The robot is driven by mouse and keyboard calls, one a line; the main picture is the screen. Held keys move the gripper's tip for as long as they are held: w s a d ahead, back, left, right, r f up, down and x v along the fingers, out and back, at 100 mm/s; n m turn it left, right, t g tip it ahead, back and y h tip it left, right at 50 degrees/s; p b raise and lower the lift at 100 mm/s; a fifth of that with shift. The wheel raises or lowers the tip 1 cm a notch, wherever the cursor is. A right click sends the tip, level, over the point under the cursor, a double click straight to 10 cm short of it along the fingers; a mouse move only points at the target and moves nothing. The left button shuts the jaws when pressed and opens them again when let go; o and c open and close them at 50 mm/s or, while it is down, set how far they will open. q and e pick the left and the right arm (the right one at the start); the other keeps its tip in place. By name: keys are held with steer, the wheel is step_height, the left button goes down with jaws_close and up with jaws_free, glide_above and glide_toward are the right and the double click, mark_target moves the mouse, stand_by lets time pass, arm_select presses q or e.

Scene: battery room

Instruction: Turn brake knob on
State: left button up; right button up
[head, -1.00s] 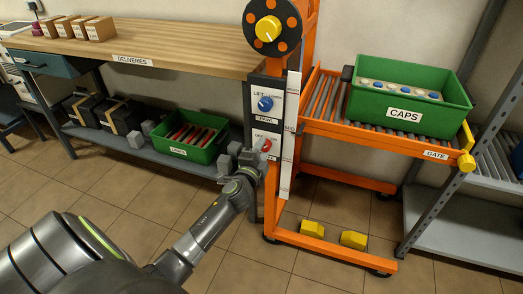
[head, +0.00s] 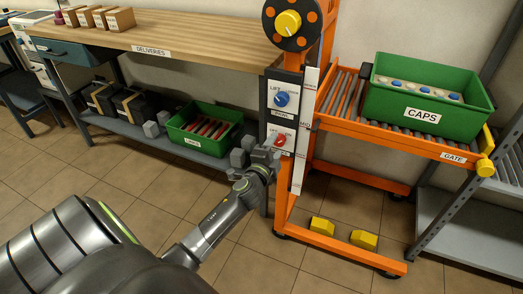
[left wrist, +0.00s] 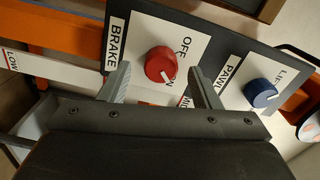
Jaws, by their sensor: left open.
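The red brake knob (left wrist: 160,65) sits on a white plate (left wrist: 196,28) beside the BRAKE label (left wrist: 115,42) in the left wrist view. A pale pointer mark shows on its lower right side, near partly hidden lettering; OFF is readable on the plate. My left gripper (left wrist: 160,72) is open, with one finger on each side of the knob. I cannot tell whether they touch it. In the head view the knob (head: 278,140) is partly behind my left gripper (head: 265,152), low on the orange lift's panel. My right gripper is not in view.
The blue pawl knob (left wrist: 260,93) is close to the right finger. The lift has a yellow-hubbed wheel (head: 288,22) above and a roller platform with a green CAPS crate (head: 420,115). A wooden deliveries bench (head: 190,45) stands left.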

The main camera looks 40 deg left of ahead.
arm_select(q)
steer(key=v, duration=1.6)
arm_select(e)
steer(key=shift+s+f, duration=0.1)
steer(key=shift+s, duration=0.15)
arm_select(q)
steer(key=shift+d, duration=0.1)
